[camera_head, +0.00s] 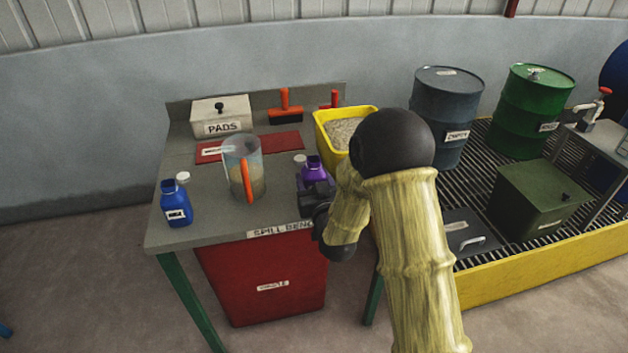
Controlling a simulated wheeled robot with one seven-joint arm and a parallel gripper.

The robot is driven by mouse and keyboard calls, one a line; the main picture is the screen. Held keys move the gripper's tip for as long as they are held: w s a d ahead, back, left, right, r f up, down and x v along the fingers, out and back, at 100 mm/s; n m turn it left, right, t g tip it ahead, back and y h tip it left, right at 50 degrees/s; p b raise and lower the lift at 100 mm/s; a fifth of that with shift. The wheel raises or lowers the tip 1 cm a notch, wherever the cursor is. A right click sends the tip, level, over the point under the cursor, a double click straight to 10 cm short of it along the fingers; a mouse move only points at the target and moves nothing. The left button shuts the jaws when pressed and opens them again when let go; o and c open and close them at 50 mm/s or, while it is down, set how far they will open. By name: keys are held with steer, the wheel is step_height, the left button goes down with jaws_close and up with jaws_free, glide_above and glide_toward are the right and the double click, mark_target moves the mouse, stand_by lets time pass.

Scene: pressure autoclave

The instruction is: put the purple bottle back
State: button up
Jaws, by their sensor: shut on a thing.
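The purple bottle (315,169) is at the front right of the grey bench (210,235), left of the yellow tub. My gripper (316,190) is shut on it from the front, and the gripper hides its lower part. I cannot tell whether the bottle touches the bench top. A white cap (299,160) shows just left of the bottle's neck. My arm, in a yellowish sleeve, comes in from the lower right.
A clear jug (243,168) with an orange handle stands left of my gripper. A blue bottle (176,204) and a white cap (183,177) are at the left. Behind are a PADS box (221,115), a red mat (278,142) and a yellow tub (345,112). Drums (446,105) stand right.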

steer(key=shift+f, duration=0.1)
steer(key=o, duration=1.2)
steer(key=shift+r, duration=0.2)
steer(key=p+v, duration=0.2)
steer(key=v, duration=0.7)
steer(key=shift+s+r+p, duration=0.1)
steer(key=shift+r+p, duration=0.1)
steer(key=shift+p, duration=0.15)
steer(key=p, duration=0.2)
steer(key=shift+s+d+p, duration=0.1)
steer(key=shift+s+p, duration=0.15)
steer(key=shift+p, duration=0.1)
steer(key=shift+s+p, duration=0.1)
steer(key=shift+p, duration=0.4)
